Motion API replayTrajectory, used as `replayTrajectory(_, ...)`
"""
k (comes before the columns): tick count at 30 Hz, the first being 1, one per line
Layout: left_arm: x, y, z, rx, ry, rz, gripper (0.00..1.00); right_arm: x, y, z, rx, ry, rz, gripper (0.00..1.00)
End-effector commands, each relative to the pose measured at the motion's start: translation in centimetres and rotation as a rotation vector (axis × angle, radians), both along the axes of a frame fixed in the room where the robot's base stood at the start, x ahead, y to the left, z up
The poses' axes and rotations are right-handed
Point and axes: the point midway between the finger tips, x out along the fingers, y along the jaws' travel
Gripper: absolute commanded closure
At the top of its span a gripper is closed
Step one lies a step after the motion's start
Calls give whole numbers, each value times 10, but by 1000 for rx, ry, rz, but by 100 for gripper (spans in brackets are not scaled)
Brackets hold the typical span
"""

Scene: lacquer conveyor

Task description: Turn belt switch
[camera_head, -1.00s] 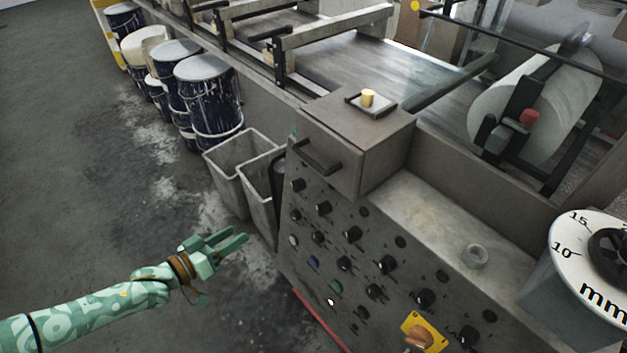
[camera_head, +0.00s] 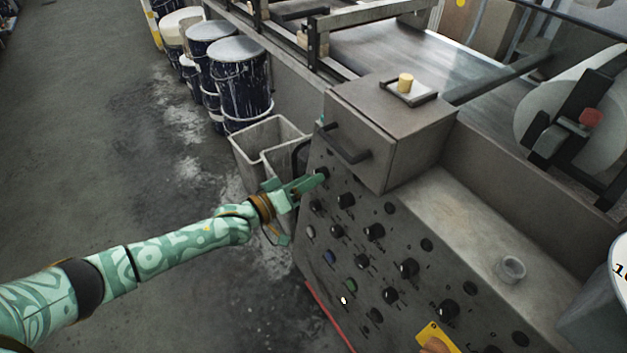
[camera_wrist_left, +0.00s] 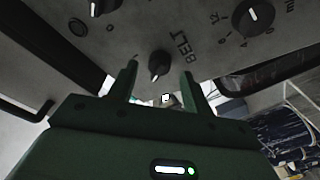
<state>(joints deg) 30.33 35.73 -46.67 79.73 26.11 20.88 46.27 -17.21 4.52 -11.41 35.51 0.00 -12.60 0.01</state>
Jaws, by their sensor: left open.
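The belt switch is a black knob with a white mark (camera_wrist_left: 158,64) beside the word BELT on the grey panel in the left wrist view. In the head view its dark knob (camera_head: 323,172) shows at the panel's upper left corner, partly covered by my fingers. My left gripper (camera_head: 311,182) is open at that corner. In the left wrist view its two fingers point at the panel, one to each side of the switch. I cannot tell whether they touch it. My right gripper is not in view.
Several other knobs (camera_head: 374,231) cover the panel (camera_head: 325,265). A box with a handle (camera_head: 347,145) juts out above the switch. Grey bins (camera_head: 262,140) and paint drums (camera_head: 241,85) stand behind my gripper. The floor at left is clear.

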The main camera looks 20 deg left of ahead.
Motion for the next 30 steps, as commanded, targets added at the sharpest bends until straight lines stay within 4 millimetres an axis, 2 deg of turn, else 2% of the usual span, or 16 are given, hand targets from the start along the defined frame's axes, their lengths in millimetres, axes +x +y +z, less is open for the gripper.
replayTrajectory(6, 14, -9, 0, 0, 1, -1, 51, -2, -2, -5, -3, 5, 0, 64)
replayTrajectory(14, 15, -10, 1, 0, 0, 0, 51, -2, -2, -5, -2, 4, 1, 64)
replayTrajectory(18, 15, -10, 0, 1, -1, 0, 90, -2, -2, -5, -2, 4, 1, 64)
replayTrajectory(19, 15, -10, 0, 1, -1, 0, 95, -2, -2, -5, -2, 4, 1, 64)
replayTrajectory(30, 15, -9, -1, 34, -24, -8, 95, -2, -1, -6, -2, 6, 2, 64)
